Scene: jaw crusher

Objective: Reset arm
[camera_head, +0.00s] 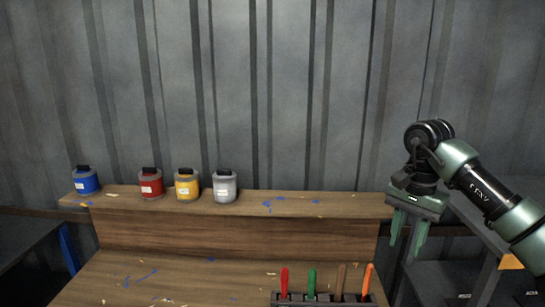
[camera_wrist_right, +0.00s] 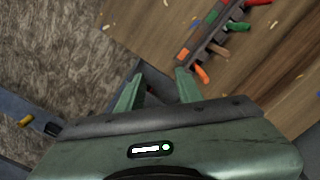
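My right gripper (camera_head: 408,232) hangs at the right of the head view, its two green fingers pointing down, just past the right end of the wooden bench. In the right wrist view the fingers of the same gripper (camera_wrist_right: 160,90) stand apart with nothing between them. It is open and empty. It is above and apart from the bench and the floor. My left gripper is not in the head view.
The bench's raised shelf (camera_head: 330,205) holds blue (camera_head: 86,181), red (camera_head: 151,184), yellow (camera_head: 187,186) and grey (camera_head: 225,187) jars. A rack (camera_head: 325,298) of coloured-handled tools stands at the bench's front; it also shows in the right wrist view (camera_wrist_right: 207,38). A corrugated wall (camera_head: 290,90) is behind.

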